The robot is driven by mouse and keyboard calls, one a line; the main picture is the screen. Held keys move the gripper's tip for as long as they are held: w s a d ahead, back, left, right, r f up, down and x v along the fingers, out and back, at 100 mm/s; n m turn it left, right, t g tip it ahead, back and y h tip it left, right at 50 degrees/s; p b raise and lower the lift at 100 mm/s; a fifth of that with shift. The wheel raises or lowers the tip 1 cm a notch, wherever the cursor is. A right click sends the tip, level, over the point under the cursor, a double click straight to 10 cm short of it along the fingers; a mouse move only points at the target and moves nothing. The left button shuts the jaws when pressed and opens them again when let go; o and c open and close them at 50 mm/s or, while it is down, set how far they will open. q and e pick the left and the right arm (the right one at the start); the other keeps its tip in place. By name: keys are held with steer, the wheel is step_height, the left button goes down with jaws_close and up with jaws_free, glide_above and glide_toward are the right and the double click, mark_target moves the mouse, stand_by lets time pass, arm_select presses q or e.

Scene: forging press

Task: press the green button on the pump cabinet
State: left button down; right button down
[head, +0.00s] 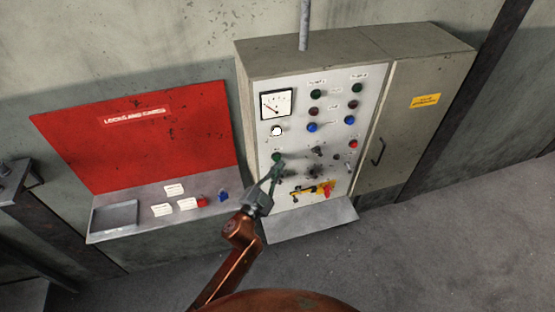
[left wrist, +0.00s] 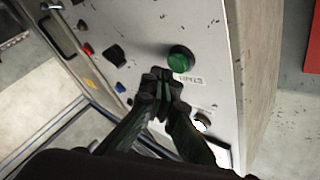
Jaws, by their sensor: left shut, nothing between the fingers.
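The pump cabinet (head: 366,75) is a grey box against the wall with a light control panel on its left part. The green button (head: 276,157) is at the panel's left side, below the white lamp (head: 277,131). In the left wrist view the green button (left wrist: 181,58) stands out round and unobstructed beside a small label. My left gripper (head: 277,168) is shut and empty in front of the panel. In the left wrist view its closed fingertips (left wrist: 160,80) lie just below and left of the button. I cannot tell whether they touch the panel. My right gripper is out of view.
Several other lamps, buttons and knobs crowd the panel, with a yellow and red handle (head: 318,190) low down. A ledge (head: 312,222) juts out below. To the left is a red lock board (head: 140,140) with a grey shelf. Open floor lies right.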

arm_select(q)
steer(key=shift+w+a, duration=0.1)
steer(key=shift+w, duration=0.2)
steer(key=shift+w+a, duration=0.15)
steer(key=shift+w, duration=0.3)
stand_by(0.7)
steer(key=shift+s, duration=0.2)
steer(key=shift+s+d, duration=0.3)
steer(key=shift+s, duration=0.35)
steer(key=shift+s+d+p, duration=0.2)
steer(key=shift+s+d, duration=0.05)
steer(key=shift+s, duration=0.55)
steer(key=shift+s+d+p, duration=0.15)
steer(key=shift+s+d, duration=0.15)
steer(key=shift+s, duration=0.5)
steer(key=shift+s+d+p, duration=0.2)
steer(key=shift+s+d, duration=0.05)
steer(key=shift+s, duration=0.55)
